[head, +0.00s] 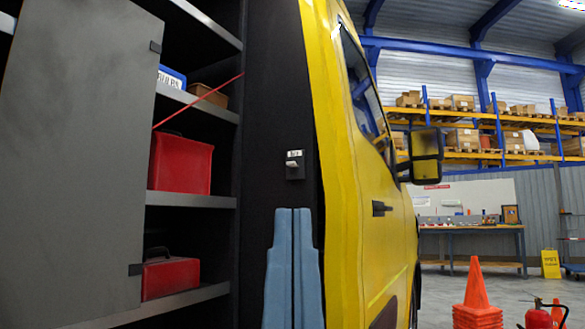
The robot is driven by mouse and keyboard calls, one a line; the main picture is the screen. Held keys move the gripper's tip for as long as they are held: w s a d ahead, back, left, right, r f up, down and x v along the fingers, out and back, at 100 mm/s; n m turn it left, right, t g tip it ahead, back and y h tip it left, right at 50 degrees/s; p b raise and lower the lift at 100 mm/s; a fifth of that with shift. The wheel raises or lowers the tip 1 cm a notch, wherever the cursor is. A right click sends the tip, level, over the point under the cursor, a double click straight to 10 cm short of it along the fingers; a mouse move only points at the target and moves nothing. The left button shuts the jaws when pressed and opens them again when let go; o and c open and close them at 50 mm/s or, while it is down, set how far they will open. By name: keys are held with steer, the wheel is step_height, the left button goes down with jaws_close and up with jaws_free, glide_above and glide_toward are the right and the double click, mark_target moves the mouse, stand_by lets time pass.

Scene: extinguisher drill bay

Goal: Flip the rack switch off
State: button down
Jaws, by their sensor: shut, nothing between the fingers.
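The rack switch (295,172) is a small dark box on the black end panel beside the open shelves. A pale label sits at its top and a small light lever sticks out below it. I cannot tell from this view whether the lever is in the on or off position. My gripper (293,212) shows as two light blue fingers pointing up, side by side and shut, with nothing between them. The fingertips appear a little below the switch in the picture. I cannot tell how far they are from the panel.
A grey door (75,160) stands at the left of shelves holding red cases (181,165), a blue box (172,77) and a brown box (209,95). A thin red line crosses the shelves. The yellow vehicle side (350,150) is right of the panel. Orange cones (477,295) and an extinguisher (538,318) stand lower right.

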steer(key=shift+r, duration=0.1)
step_height(320, 180, up, 43)
steer(key=p, duration=4.3)
steer(key=shift+r, duration=0.15)
